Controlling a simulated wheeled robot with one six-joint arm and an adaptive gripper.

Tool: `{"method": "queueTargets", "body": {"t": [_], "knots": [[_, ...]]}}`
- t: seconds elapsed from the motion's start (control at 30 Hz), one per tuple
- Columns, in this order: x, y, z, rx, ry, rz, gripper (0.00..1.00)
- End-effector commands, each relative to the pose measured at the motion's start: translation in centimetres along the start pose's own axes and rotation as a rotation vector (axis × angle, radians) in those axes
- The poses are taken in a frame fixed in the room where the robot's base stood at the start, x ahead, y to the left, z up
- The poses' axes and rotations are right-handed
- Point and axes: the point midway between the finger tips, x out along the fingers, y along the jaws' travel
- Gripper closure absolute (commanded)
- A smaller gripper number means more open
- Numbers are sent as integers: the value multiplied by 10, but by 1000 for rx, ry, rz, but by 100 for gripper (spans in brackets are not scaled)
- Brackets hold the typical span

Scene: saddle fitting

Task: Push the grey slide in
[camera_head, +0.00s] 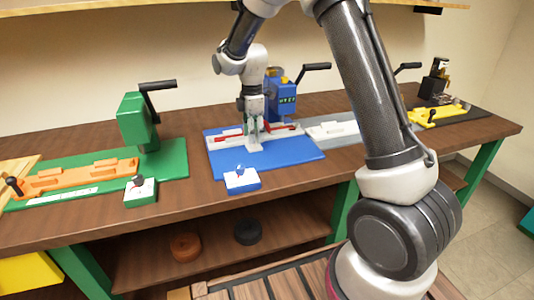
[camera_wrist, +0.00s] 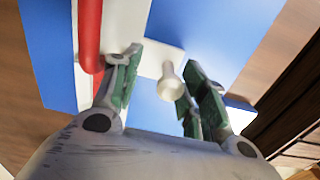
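A blue board (camera_head: 290,160) on the bench carries a pale grey fixture (camera_head: 228,143) with red bars (camera_head: 283,129). My gripper (camera_head: 255,140) points down over the middle of this fixture. In the wrist view my gripper (camera_wrist: 160,72) has its two green-padded fingers apart. A pale knob (camera_wrist: 170,82) on a light grey piece (camera_wrist: 158,62), likely the slide, stands between them, nearer the right finger. I cannot tell if either finger touches it. A red bar (camera_wrist: 90,35) runs beside the left finger. The fingers partly hide the fixture in the head view.
A blue press (camera_head: 284,98) with a black lever stands behind. A green station (camera_head: 135,125) is to the left. A grey board (camera_head: 335,130), partly hidden by my arm, and a yellow fixture (camera_head: 432,116) are to the right.

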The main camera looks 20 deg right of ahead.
Motion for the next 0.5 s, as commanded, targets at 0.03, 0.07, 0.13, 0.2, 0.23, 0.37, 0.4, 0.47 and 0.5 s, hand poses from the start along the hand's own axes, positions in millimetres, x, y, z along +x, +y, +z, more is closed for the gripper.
{"method": "queueTargets", "body": {"t": [0.03, 0.07, 0.13, 0.2, 0.23, 0.37, 0.4, 0.47, 0.5], "knots": [[0, 0, 0, 0, 0, -1, 57], [0, 0, 0, 0, 0, -1, 57], [-2, 0, 0, 0, 0, -1, 57], [-7, 0, 0, 0, 0, -1, 57], [-9, 0, 0, 0, 0, -1, 57], [-21, -1, 0, 0, 0, -1, 57], [-24, -1, 0, 0, 0, -2, 57], [-30, -1, 0, 0, 0, -2, 57], [-33, -1, 0, 0, 0, -2, 57]]}}
